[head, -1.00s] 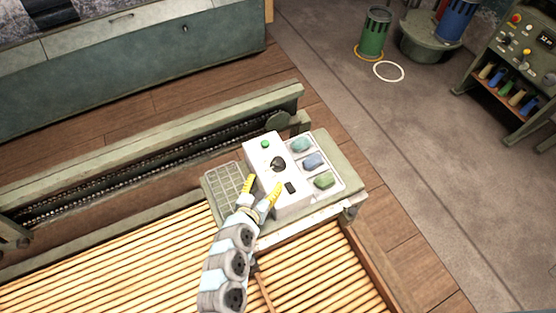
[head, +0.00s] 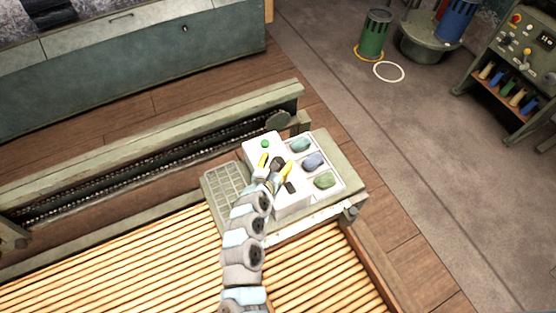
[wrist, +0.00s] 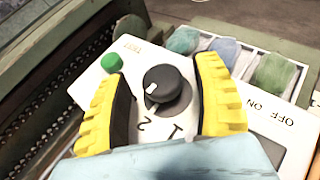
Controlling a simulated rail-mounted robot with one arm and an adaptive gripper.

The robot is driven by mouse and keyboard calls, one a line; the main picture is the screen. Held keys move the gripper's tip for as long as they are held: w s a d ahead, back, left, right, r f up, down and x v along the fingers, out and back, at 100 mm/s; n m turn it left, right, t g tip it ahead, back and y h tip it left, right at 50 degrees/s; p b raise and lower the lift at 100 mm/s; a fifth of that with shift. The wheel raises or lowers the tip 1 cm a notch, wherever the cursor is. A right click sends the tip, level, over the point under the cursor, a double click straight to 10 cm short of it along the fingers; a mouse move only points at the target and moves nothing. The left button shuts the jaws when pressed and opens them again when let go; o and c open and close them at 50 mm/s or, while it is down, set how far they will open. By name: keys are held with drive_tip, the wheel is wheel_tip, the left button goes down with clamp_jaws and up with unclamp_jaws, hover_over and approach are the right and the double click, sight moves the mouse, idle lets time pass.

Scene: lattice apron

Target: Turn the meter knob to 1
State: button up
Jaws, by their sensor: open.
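The meter is a white box (head: 291,207) on the bench at the end of the slatted bed; it fills the middle of the wrist view (wrist: 88,86). Its dark round knob (wrist: 167,84) has a white pointer mark on its left side. The printed 1 (wrist: 178,131) and 2 (wrist: 142,127) appear upside down below the knob, and the mark does not point straight at the 1. My gripper (wrist: 163,82) is open, with one yellow-padded finger on each side of the knob. Gaps show between the knob and both fingers. The head view also shows the knob (head: 278,162) between the fingers.
A green button (wrist: 111,63) lies beside the left finger, near the TEST label. ON and OFF labels stand at the right. A white tray (head: 343,192) with several coloured lumps lies right of the meter, and a grid tray (head: 226,183) lies left.

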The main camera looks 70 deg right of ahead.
drive_tip(key=shift+d+f, duration=0.25)
drive_tip(key=shift+d, duration=0.2)
drive_tip(key=c, duration=1.1)
